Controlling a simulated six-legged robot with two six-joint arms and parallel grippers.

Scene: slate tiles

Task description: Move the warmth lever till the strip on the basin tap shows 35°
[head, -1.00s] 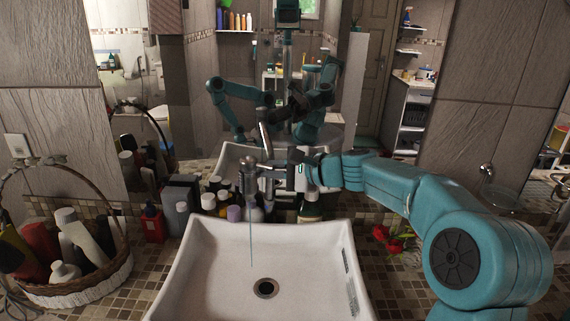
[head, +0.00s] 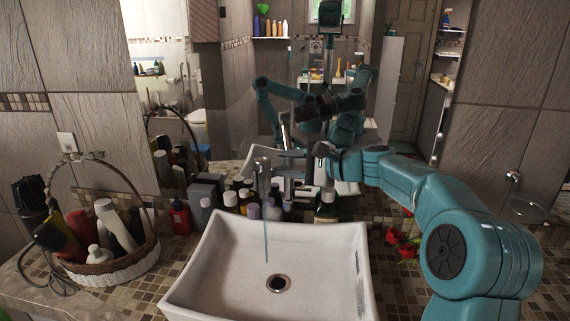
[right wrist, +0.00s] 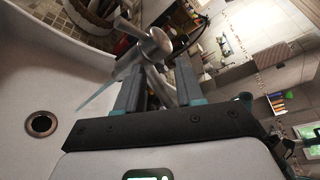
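The grey metal basin tap (head: 262,178) stands behind the white basin (head: 205,275), with a thin bluish water stream (head: 266,238) falling towards the drain. My right gripper (head: 281,168) is beside the tap, on its right. In the right wrist view, the fingers of my right gripper (right wrist: 160,78) are apart, and the tap (right wrist: 151,48) lies just beyond their tips. A slim grey part, perhaps the warmth lever, shows between the fingers; I cannot tell whether they touch it. No reading on the tap's strip can be made out. My left gripper shows only as part of the mirror reflection.
Several bottles (head: 254,211) stand close behind the basin. A wicker basket (head: 128,262) of toiletries is at the left, and red flowers (head: 403,243) lie to the right. A large mirror behind reflects the room and my body.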

